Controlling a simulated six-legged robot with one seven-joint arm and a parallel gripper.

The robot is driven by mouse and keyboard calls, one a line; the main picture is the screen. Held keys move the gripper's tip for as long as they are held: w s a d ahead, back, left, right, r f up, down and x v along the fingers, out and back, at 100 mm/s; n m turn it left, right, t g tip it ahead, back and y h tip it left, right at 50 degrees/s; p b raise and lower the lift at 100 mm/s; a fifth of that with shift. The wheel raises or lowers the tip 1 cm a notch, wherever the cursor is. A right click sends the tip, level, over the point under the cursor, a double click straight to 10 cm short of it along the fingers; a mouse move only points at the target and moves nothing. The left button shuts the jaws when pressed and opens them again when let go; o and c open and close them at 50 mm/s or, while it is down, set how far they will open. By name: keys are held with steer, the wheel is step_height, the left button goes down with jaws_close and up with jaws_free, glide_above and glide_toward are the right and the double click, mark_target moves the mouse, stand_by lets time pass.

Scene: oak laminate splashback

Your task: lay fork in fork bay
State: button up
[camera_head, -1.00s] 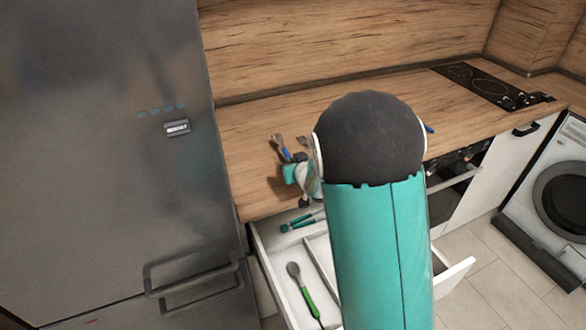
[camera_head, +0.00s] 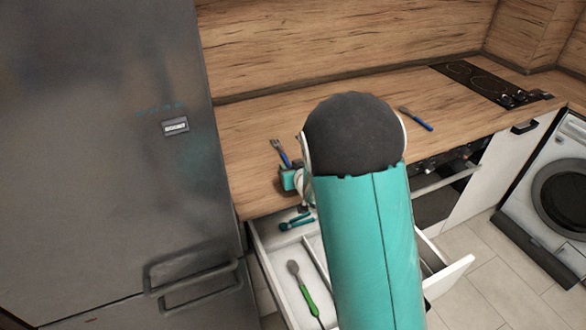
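A fork (camera_head: 276,146) with a blue handle shows at the counter's front left, just above my gripper. Whether it lies on the counter or is held I cannot tell. My gripper (camera_head: 290,179) is at the counter's front edge, mostly hidden behind my arm, and its fingers cannot be made out. A drawer (camera_head: 259,246) stands open below, with white dividers. A green-handled spoon (camera_head: 309,300) lies in its left bay, and a teal-handled utensil (camera_head: 295,222) lies at the back. My arm covers the drawer's middle, and I cannot tell which bay is the fork bay.
Another blue-handled utensil (camera_head: 417,119) lies on the counter (camera_head: 250,115) right of my arm. A hob (camera_head: 490,84) is at the back right. A tall fridge (camera_head: 110,130) stands close on the left. A washing machine (camera_head: 560,190) is at the far right.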

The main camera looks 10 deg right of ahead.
steer(key=s+d+r+g+h, duration=0.1)
steer(key=s+r, duration=0.6)
steer(key=s, duration=0.3)
steer(key=s+d+r+m+g+h, duration=0.1)
steer(key=s+d+r+g, duration=0.1)
steer(key=s+r, duration=0.4)
steer(key=s, duration=0.5)
steer(key=shift+r+m, duration=0.3)
steer(key=shift+r, duration=0.05)
steer(key=shift+o, duration=0.4)
steer(key=s+a+r+g, duration=0.1)
steer(key=s+r+g, duration=0.1)
steer(key=s, duration=0.5)
steer(key=s+a+r+g, duration=0.2)
steer(key=s+r, duration=0.1)
steer(key=s, duration=0.5)
steer(key=shift+s+a+g, duration=0.25)
steer(key=shift+s+g, duration=0.05)
steer(key=shift+s, duration=0.1)
